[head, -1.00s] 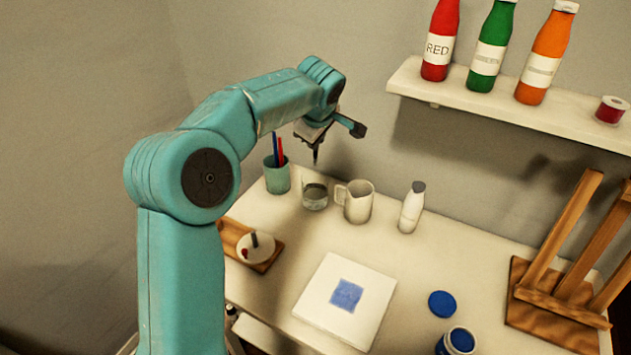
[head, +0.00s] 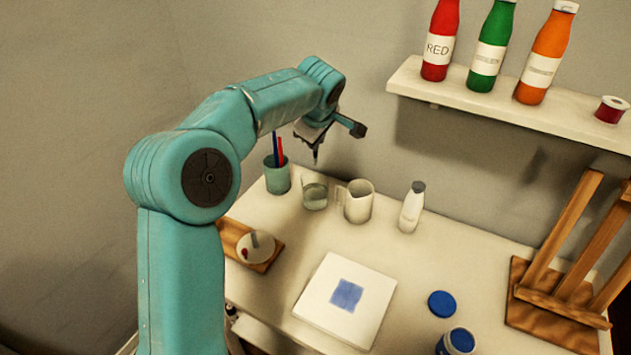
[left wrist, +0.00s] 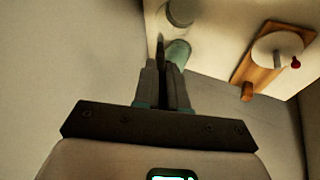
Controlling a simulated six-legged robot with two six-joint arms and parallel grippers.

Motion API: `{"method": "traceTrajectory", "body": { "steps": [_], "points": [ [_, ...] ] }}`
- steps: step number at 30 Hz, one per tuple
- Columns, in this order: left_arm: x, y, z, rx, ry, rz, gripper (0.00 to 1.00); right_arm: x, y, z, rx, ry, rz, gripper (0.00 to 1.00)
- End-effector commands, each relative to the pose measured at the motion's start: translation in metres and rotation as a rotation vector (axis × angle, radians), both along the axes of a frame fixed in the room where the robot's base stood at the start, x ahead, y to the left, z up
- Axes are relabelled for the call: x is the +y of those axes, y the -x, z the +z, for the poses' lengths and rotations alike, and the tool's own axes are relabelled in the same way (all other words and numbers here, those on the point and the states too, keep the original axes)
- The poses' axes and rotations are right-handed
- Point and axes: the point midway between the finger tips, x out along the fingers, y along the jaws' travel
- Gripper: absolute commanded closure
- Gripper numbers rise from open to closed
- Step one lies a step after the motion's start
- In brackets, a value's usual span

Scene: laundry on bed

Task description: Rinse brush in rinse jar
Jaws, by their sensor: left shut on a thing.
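My left gripper (head: 318,143) hangs high over the back left of the table. It is shut on a thin dark brush (left wrist: 160,48), mostly hidden by the fingers; its dark tip (head: 316,157) points down in the head view. The clear glass rinse jar (head: 314,197), with greyish water low inside, stands below the gripper. The brush tip appears above the jar's rim, apart from it. In the left wrist view the jaws (left wrist: 163,75) are close together around the brush. My right gripper is not in view.
A teal cup (head: 277,180) with a blue and a red handle stands left of the jar. A white mug (head: 357,203) stands close on its right, then a white bottle (head: 411,208). A canvas (head: 372,308) with a blue square lies in front. A shelf (head: 480,102) holds bottles.

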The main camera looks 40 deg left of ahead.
Motion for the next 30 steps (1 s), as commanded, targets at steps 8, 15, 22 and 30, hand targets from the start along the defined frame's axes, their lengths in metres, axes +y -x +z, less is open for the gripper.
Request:
{"method": "traceTrajectory", "body": {
  "steps": [8, 15, 22, 30],
  "points": [
    [0.0, 0.0, 0.002, 0.0, 0.0, 0.0, 1.0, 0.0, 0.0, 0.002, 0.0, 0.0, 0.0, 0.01],
    [0.0, 0.0, 0.027, -0.002, 0.0, 0.0, 1.0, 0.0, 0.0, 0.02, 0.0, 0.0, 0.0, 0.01],
    [0.0, 0.0, 0.042, 0.0, 0.0, 0.0, 1.0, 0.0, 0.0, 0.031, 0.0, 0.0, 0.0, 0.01],
    [0.0, 0.0, 0.04, 0.0, 0.0, 0.0, 1.0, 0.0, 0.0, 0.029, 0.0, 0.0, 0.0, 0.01]
  ]
}}
